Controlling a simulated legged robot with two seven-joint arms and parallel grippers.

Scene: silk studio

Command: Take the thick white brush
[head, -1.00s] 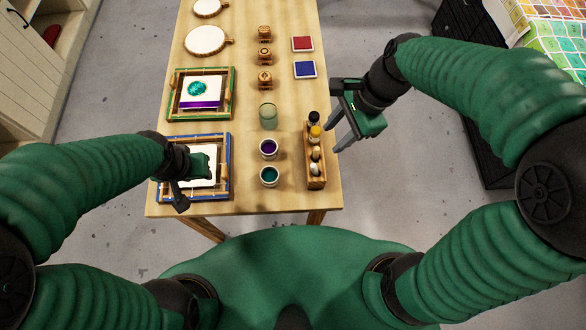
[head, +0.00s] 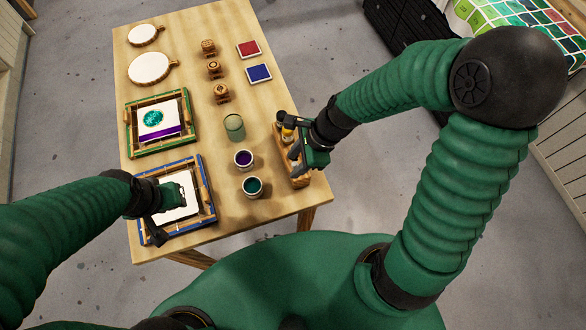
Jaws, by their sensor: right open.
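The wooden brush rack (head: 281,154) stands at the right edge of the table. My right gripper (head: 297,170) is open and hangs over the rack, its fingers pointing down at the rack's near part. It hides most of the brushes, so I cannot tell the thick white brush apart. A yellow-topped item (head: 287,135) shows in the rack behind the gripper. My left gripper (head: 162,222) is over the blue-edged frame with white cloth (head: 178,200) at the table's near left; I cannot tell whether its fingers are open.
Cups of purple (head: 243,158) and teal paint (head: 252,187) stand just left of the rack, with a green glass (head: 234,127) behind. A green frame (head: 160,118), wooden stamps (head: 214,69), ink pads (head: 259,74) and round hoops (head: 149,68) lie further back.

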